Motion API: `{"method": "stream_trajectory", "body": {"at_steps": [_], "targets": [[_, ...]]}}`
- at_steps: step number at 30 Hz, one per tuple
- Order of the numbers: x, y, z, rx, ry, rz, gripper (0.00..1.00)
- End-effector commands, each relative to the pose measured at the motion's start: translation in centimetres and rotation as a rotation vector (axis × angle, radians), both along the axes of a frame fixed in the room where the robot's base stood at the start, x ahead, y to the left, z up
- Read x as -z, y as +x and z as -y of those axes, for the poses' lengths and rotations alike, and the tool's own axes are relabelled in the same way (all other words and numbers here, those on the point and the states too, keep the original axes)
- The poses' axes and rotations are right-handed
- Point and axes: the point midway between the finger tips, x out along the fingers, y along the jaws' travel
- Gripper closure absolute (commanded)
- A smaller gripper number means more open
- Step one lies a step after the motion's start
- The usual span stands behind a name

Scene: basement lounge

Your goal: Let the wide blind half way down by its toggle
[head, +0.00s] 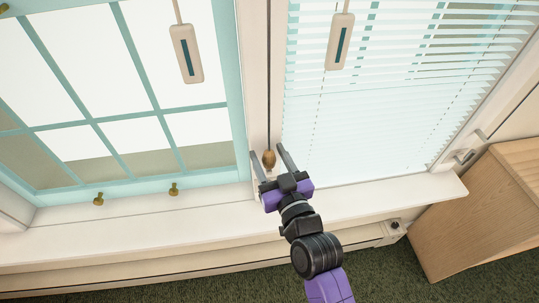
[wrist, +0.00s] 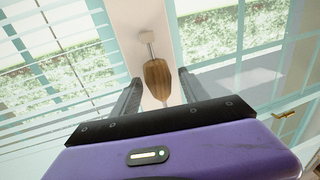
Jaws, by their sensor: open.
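A brown wooden toggle (head: 268,159) hangs on a dark cord (head: 269,80) in front of the pale post between two windows. In the wrist view the toggle (wrist: 157,80) is between my fingers, with a gap on each side. My gripper (head: 267,151), also in the wrist view (wrist: 159,79), is open around the toggle. A white slatted blind (head: 400,100) covers much of the right window; its top is out of view. No slats show over the left window (head: 110,85). I cannot tell from these views which blind the cord works.
Two beige pulls with dark slots hang at the top, one before the left window (head: 187,53) and one before the right (head: 340,41). A white sill (head: 130,218) runs below. A wooden cabinet (head: 470,215) stands at right. Brass knobs (head: 173,189) sit on the left frame.

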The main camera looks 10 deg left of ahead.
Motion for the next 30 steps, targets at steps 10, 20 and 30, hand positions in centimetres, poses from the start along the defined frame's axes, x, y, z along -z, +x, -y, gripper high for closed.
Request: {"method": "stream_trajectory", "body": {"at_steps": [10, 20, 30], "targets": [[0.0, -0.03, 0.01, 0.0, 0.0, 0.0, 1.0], [0.0, -0.04, 0.02, 0.0, 0.0, 0.0, 1.0], [0.0, -0.04, 0.01, 0.0, 0.0, 0.0, 1.0]]}}
